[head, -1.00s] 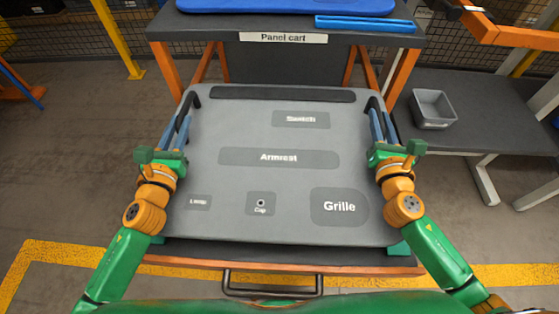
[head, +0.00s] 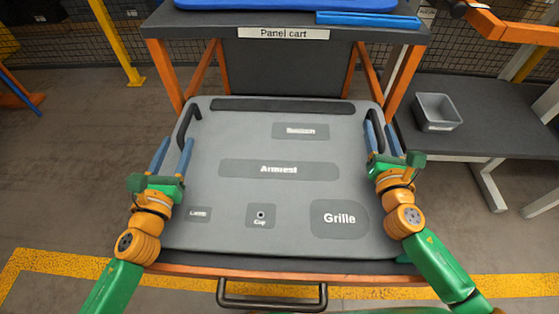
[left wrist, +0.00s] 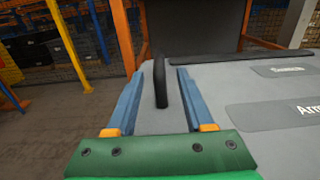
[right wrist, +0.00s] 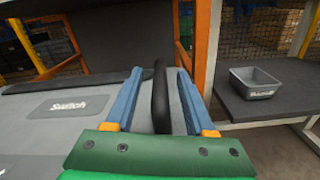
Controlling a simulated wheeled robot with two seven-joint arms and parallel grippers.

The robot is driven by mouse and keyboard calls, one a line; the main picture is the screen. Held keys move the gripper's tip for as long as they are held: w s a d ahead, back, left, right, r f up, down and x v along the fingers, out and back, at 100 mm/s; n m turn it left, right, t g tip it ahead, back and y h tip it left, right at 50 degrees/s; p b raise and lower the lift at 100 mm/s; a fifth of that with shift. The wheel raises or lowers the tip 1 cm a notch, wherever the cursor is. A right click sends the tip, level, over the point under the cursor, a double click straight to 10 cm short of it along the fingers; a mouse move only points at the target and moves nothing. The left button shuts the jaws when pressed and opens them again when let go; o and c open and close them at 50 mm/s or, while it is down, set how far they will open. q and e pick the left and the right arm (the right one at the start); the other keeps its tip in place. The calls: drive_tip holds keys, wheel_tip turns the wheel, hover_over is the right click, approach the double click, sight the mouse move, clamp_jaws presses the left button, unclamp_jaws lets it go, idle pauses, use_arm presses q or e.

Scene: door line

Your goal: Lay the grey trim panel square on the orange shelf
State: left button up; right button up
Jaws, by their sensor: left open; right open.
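The grey trim panel (head: 205,220) lies flat and looks square on the orange-edged shelf (head: 190,270) of the cart. It has dark patches marked Switch, Armrest, Lamp, Cup and Grille, and a black handle at each side. My left gripper (head: 172,150) is open, just short of the left handle (head: 187,122); in the left wrist view that handle (left wrist: 160,85) stands ahead between the fingers. My right gripper (head: 380,138) is open; in the right wrist view its fingers lie either side of the right handle (right wrist: 160,95), apart from it.
The cart's upper dark top carries a blue panel (head: 290,4) and a blue bar (head: 365,19), above the label Panel cart (head: 283,33). A grey bin (head: 436,112) stands on a dark bench (head: 480,125) at right. A black pull bar (head: 270,303) sits at the cart's front.

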use_arm(q)
drive_tip(key=s, duration=0.8)
drive_tip(key=shift+s+a, duration=0.35)
drive_tip(key=shift+s, duration=0.2)
use_arm(e)
drive_tip(key=shift+s, duration=0.2)
drive_tip(key=s, duration=0.7)
drive_tip(key=s+a, duration=0.1)
drive_tip(key=s, duration=0.3)
drive_tip(key=shift+s, duration=0.35)
